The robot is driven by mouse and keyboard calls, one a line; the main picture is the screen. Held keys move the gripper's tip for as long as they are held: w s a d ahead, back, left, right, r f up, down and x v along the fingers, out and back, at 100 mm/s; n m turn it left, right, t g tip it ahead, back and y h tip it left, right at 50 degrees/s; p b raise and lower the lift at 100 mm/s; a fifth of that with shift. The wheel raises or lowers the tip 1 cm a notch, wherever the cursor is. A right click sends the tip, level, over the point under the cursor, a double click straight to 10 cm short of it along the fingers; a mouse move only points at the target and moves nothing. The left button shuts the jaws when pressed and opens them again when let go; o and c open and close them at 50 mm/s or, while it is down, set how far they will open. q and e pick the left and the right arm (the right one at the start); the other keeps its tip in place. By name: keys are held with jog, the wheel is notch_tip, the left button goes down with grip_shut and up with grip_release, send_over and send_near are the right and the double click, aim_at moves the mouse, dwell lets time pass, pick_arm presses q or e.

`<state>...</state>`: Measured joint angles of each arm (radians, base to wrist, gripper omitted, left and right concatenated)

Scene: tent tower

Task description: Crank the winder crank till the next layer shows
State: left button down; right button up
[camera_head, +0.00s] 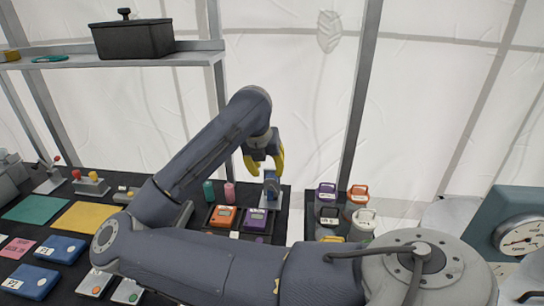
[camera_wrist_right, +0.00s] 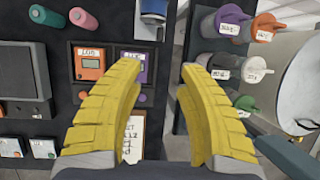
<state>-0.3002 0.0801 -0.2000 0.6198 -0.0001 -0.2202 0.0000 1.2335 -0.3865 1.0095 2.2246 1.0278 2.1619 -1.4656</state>
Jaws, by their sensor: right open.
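My right gripper (camera_head: 265,165) hangs open and empty over the back of the dark bench, its yellow fingers pointing down. In the right wrist view the open fingers (camera_wrist_right: 158,82) frame bare bench edge and floor, with nothing between them. A small blue device (camera_head: 271,186) stands just below the fingers in the head view, and partly shows at the top of the right wrist view (camera_wrist_right: 152,9). I cannot tell whether it carries the winder crank; no crank handle is clear in either view. My left gripper is not in view.
An orange timer box (camera_head: 222,217) and a purple one (camera_head: 256,219) sit in front of the blue device. Labelled canisters (camera_head: 328,193) stand to the right. A gauge panel (camera_head: 515,235) is at far right. A shelf (camera_head: 110,59) holds a dark pot (camera_head: 133,38).

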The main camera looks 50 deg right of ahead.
aim_at(275, 195)
jog(key=x, duration=1.7)
jog(key=shift+d+f, duration=0.1)
jog(key=shift+o, duration=0.2)
grip_shut()
